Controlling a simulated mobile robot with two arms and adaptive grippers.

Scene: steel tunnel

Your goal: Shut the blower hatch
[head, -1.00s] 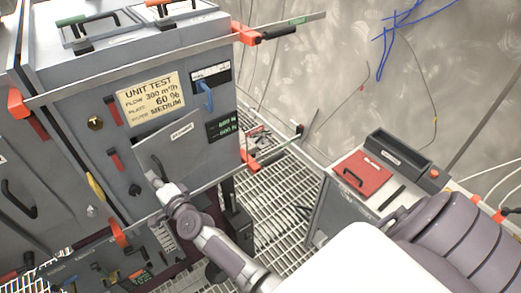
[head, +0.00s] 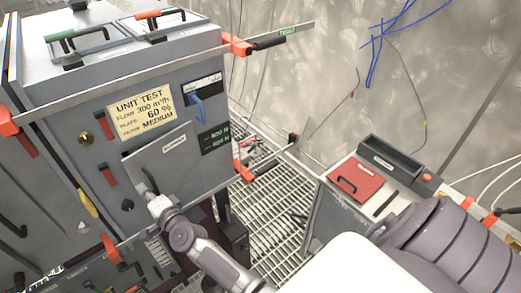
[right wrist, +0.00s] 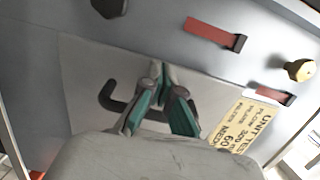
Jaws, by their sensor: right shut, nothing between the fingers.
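The blower hatch (head: 165,157) is a grey labelled panel on the front of the grey unit, below the yellow UNIT TEST sign (head: 140,112). In the right wrist view the hatch (right wrist: 85,70) fills the middle, with its black hooked handle (right wrist: 118,105) beside my fingers. I cannot tell whether the hatch lies fully flush with the unit's front. My right gripper (right wrist: 158,80) is shut and empty, its green-padded fingers pointing at the panel next to the handle. In the head view my right gripper (head: 153,199) is at the hatch's lower left; contact is unclear. My left gripper is out of view.
Red clamps with long bars (head: 237,45) stick out from the unit's edges. A grey cabinet (head: 335,205) with a red handled lid (head: 355,181) stands at the right. Grated floor (head: 278,195) lies between them. Cables hang on the back wall.

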